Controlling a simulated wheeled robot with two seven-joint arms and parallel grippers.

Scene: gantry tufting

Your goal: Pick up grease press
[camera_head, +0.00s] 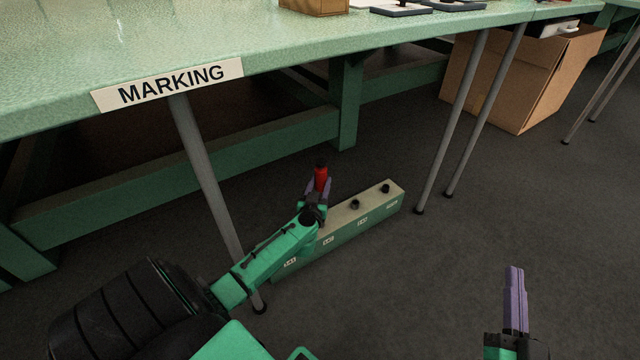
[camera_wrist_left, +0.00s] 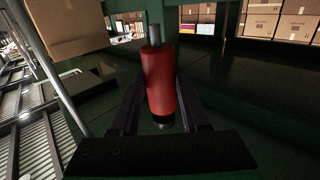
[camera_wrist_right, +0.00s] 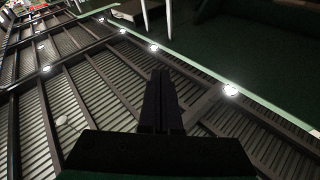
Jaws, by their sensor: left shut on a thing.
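The grease press is a red cylinder (camera_head: 321,179) with a dark top, in the head view just above the long holder on the floor. In the left wrist view the red cylinder (camera_wrist_left: 160,82) stands between the two fingers, with a grey rod at its upper end and a dark lower end. My left gripper (camera_head: 318,188) is shut on it. Whether its lower end is clear of the holder is hidden by the gripper. My right gripper (camera_head: 515,290) is at the lower right of the head view, away from the press. Its fingers (camera_wrist_right: 160,100) are together with nothing between them.
The long green holder (camera_head: 345,236) with a pale top and dark round openings lies on the floor. The green table marked MARKING (camera_head: 60,95) overhangs behind, its grey leg (camera_head: 205,175) close to my left arm. A cardboard box (camera_head: 500,90) stands at right.

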